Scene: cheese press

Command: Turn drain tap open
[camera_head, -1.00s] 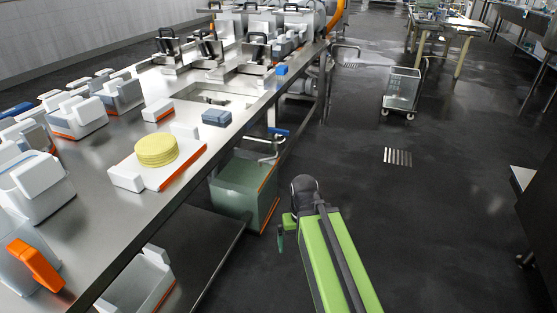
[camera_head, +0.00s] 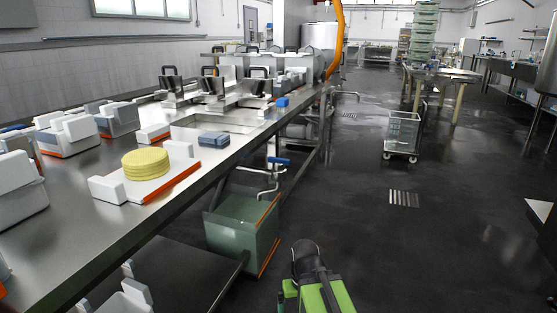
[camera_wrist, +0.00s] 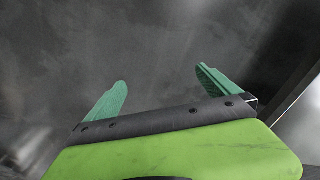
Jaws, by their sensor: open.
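The drain tap (camera_head: 278,161) shows in the head view at the bench's front edge, with a blue handle pointing out over the aisle. Bent metal pipework (camera_head: 265,184) hangs below it, over a green bin (camera_head: 231,237). I cannot tell whether water runs. My gripper shows in the wrist view (camera_wrist: 160,92), with two green fingers spread apart and nothing between them. In the head view my arm is at the bottom, right of the bin and well apart from the tap. The tap is not in the wrist view.
The steel bench (camera_head: 75,250) runs along the left, bearing a white block with yellow discs (camera_head: 146,163) and several white moulds. A wheeled cart (camera_head: 402,134) stands farther off in the aisle. The dark floor to the right, with a drain grate (camera_head: 403,199), is mostly clear.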

